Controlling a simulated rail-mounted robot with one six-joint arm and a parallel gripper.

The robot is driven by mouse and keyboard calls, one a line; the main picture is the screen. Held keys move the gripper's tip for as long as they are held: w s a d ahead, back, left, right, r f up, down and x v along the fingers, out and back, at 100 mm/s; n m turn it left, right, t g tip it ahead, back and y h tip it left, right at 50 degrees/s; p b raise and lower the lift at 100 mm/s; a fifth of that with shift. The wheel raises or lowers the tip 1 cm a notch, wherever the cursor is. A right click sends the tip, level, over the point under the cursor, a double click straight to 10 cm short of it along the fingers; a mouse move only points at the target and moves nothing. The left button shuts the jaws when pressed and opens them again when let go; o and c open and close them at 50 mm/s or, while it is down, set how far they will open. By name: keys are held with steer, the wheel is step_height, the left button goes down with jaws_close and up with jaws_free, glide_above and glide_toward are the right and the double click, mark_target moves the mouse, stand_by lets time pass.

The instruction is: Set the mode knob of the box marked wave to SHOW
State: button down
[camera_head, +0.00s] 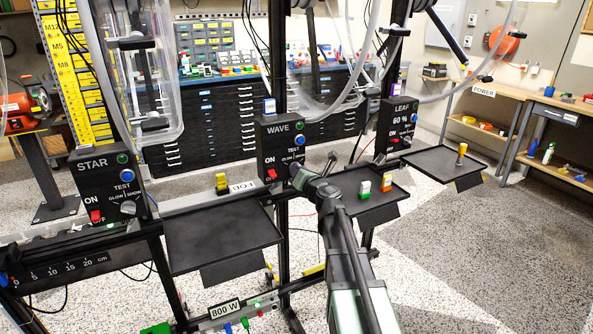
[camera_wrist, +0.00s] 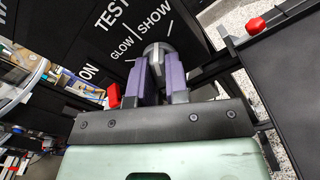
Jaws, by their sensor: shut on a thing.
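The box marked WAVE (camera_head: 268,146) is black and hangs on a dark upright in the middle of the head view. Its grey mode knob (camera_wrist: 155,48) sits below the TEST, GLOW and SHOW lettering. My gripper (camera_wrist: 158,72) has its two purple fingers closed on either side of the knob; it also reaches the box in the head view (camera_head: 297,172). The fingers and arm hide much of the knob, so I cannot tell which label its pointer faces. The box's red ON/OFF switch (camera_head: 271,174) is beside the knob, also in the wrist view (camera_wrist: 113,95).
The STAR box (camera_head: 90,170) is at left and the LEAF box (camera_head: 393,130) at right. Clear tubes (camera_head: 350,105) hang above and behind. Open floor lies at right.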

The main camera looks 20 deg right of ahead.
steer(key=m, duration=0.4)
steer(key=shift+m, duration=0.8)
steer(key=c, duration=1)
jaws_free()
steer(key=s, duration=0.7)
steer(key=shift+d, duration=0.15)
